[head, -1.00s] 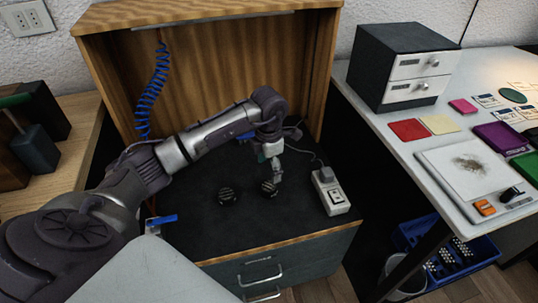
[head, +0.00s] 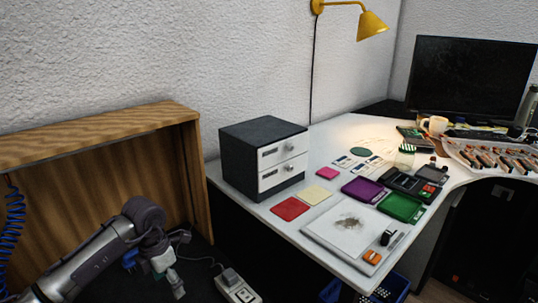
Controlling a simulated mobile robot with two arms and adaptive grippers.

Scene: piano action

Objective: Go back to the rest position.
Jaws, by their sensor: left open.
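My left arm reaches in from the lower left of the head view, over the dark top of the wooden workstation (head: 100,160). My left gripper (head: 176,286) points down near the bottom edge, left of a power strip (head: 238,288). Its fingers are small and partly cut off, and I see nothing held between them. My right gripper is out of view.
A white desk (head: 276,222) stands to the right. It bears a small drawer unit (head: 264,158), coloured pads, trays and a white board (head: 346,226). A monitor (head: 470,80) stands at the back right. A yellow lamp (head: 370,24) hangs on the wall.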

